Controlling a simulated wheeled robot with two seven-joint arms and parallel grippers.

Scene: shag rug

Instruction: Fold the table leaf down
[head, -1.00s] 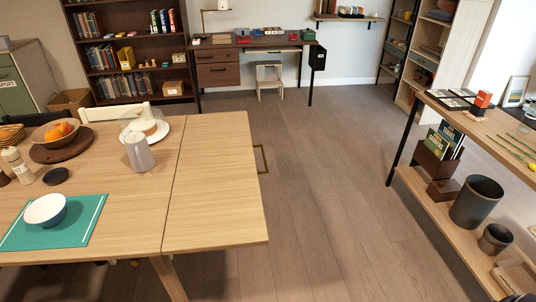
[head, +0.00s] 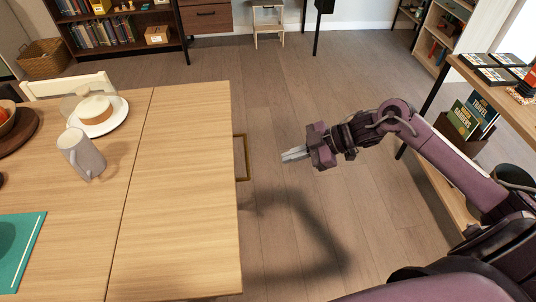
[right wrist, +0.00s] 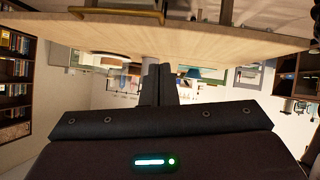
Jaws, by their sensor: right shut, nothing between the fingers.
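The light wood table leaf (head: 180,200) lies level with the table top (head: 85,240), divided from it by a thin dark seam. A brass bar handle (head: 241,157) sticks out from the leaf's right edge. My purple right gripper (head: 286,156) is shut and empty, to the right of the handle and apart from it, pointing left toward the leaf. In the right wrist view the shut dark fingers (right wrist: 158,85) show below the wood leaf (right wrist: 200,40), with the brass handle (right wrist: 115,13) at the top. My left gripper is not in view.
On the table top are a grey mug (head: 82,155), a white plate (head: 108,126) with a cake-like item and a teal mat (head: 18,250). A white chair (head: 68,86) stands behind. The floor right of the leaf is clear up to a wooden shelf (head: 445,190).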

